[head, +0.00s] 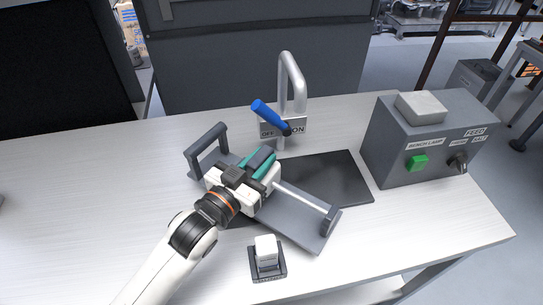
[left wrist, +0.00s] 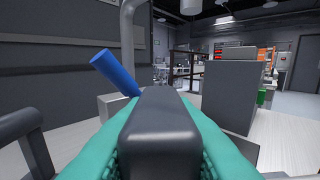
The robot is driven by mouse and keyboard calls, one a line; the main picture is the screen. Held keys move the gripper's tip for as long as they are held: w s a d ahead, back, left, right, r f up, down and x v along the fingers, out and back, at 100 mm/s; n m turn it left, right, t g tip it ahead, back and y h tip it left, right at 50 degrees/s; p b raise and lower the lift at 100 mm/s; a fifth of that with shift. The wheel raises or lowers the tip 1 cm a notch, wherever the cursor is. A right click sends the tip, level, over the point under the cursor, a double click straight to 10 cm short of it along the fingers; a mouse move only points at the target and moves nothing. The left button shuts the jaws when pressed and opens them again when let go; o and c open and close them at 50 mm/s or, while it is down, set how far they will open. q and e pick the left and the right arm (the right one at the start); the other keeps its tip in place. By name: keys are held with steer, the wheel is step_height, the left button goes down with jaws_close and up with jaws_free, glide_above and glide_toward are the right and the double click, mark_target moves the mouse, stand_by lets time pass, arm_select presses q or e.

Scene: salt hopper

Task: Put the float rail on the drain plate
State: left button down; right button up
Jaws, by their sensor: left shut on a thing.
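The float rail (head: 288,222) looks like a long grey bar with an upright handle frame at its far left end, a short post at its near right end and a pale rod along it. It lies diagonally across the view. The drain plate, seemingly the dark flat plate (head: 345,178), is partly hidden behind the rail and gripper. My left gripper (head: 262,162) has teal fingers, shut on a dark grey part at the rail's middle. That part (left wrist: 160,130) fills the space between the fingers in the left wrist view. I cannot tell whether the rail touches the plate. My right gripper is not in view.
A grey tap (head: 292,85) with a blue lever (head: 268,115) stands behind the plate. A grey control box (head: 420,145) with a green button stands at right. A white block (head: 266,247) sits in a dark holder in front. The table's left side is clear.

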mark_target(271, 152)
arm_select(q)
steer(key=shift+f, duration=0.25)
steer(key=shift+p+x, duration=0.45)
steer(key=shift+x, duration=1.5)
steer(key=shift+f, duration=0.6)
steer(key=shift+f, duration=0.15)
steer(key=c, duration=1.2)
jaws_free()
